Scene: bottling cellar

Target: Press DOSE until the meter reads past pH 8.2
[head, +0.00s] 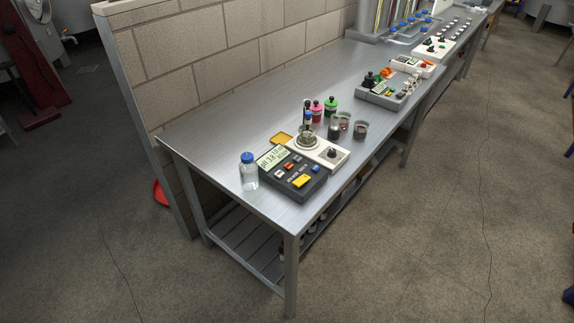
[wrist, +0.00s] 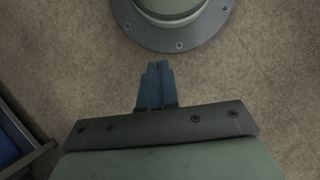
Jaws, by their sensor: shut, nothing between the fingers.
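The dark meter box (head: 318,186) sits near the front left end of the steel bench in the head view. Its pale display (head: 271,158) seems to read about pH 3.8, though the digits are small. Its face carries a yellow button (head: 301,181) and several small coloured buttons; their labels are too small to read, so I cannot tell which is DOSE. My gripper (wrist: 158,68) shows only in the wrist view, shut and empty above the floor. The meter is not in the wrist view, and my gripper is not in the head view.
A blue-capped bottle (head: 249,172) stands left of the meter. A white stirrer (head: 330,161) with a dark knob, small bottles and dark-filled beakers (head: 360,130) stand behind it. More instruments line the bench (head: 215,147) further back. A brick wall (head: 205,45) runs along its left side.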

